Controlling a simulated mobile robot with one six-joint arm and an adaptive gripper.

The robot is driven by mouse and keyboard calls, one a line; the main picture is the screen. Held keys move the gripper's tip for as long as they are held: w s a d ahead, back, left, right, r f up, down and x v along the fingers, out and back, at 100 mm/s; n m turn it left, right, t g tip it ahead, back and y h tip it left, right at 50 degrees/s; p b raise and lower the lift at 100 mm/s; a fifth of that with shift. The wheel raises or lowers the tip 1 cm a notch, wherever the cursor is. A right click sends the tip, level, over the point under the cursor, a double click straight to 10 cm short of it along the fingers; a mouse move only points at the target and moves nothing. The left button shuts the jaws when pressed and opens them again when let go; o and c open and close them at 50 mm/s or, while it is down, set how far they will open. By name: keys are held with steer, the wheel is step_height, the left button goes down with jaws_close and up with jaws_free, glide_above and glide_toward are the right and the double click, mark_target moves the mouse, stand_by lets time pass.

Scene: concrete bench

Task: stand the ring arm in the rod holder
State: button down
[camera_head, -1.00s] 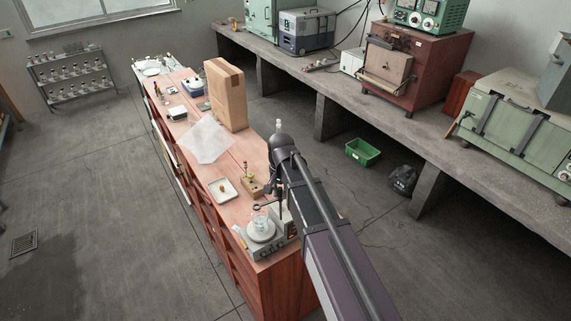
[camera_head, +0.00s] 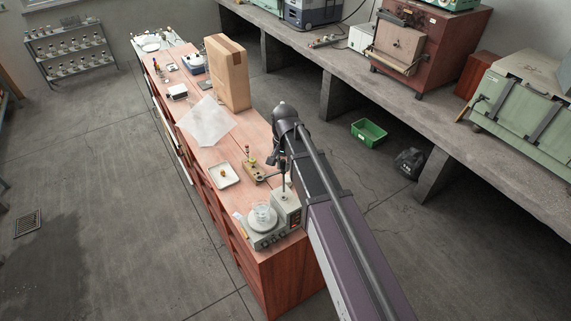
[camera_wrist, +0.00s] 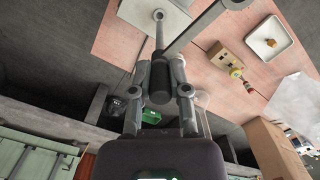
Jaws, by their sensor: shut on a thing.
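The ring arm (camera_wrist: 160,76) has a dark grip section and thin metal rods. My gripper (camera_wrist: 172,92) is shut on the dark section, with one finger on each side. In the head view, part of the dark rod (camera_head: 283,184) hangs below my wrist.
A white tray (camera_head: 223,175) with a small brown object is beside the block. A cardboard box (camera_head: 229,73) and a white sheet (camera_head: 207,121) lie farther along the bench (camera_head: 193,151).

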steer(key=shift+f, duration=0.1)
steer(key=shift+f+b, duration=1.5)
steer(key=shift+b, duration=0.1)
steer(key=shift+f+b, duration=2.7)
stand_by(0.8)
steer(key=c, duration=0.5)
jaws_free()
steer(key=shift+c, duration=0.2)
steer(key=o, duration=0.4)
steer(key=shift+s+r, duration=0.1)
